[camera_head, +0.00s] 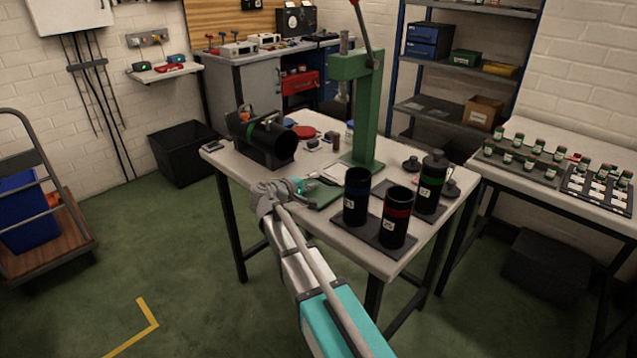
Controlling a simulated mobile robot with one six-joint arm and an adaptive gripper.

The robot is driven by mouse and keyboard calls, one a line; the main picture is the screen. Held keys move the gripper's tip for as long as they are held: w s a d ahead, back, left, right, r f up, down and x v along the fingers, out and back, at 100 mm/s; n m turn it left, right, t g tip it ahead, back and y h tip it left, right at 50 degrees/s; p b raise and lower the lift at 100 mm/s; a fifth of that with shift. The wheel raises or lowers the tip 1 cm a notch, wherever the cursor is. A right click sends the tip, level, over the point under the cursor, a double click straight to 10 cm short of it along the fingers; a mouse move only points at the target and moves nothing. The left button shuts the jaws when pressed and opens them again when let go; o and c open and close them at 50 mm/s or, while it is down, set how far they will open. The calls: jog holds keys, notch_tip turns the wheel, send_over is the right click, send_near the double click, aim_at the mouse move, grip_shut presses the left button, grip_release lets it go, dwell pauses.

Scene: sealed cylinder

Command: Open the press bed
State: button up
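A green press (367,110) stands on the table, with a tall column, a vertical ram and a raised lever with a red part. Its green foot (370,163) rests on the tabletop, and a pale flat piece (337,171) lies at its left side. My gripper (314,181) is at the near edge of the table, in front of the press and left of the black cylinders. It is small and partly hidden by my wrist, so its fingers do not show clearly. A green flat plate (322,196) lies beside or under it.
A black cylindrical device (268,140) stands at the table's left. Small items lie between it and the press. A side table (600,222) holds small jars.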

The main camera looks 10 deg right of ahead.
jog(key=shift+x, duration=0.75)
grip_shut()
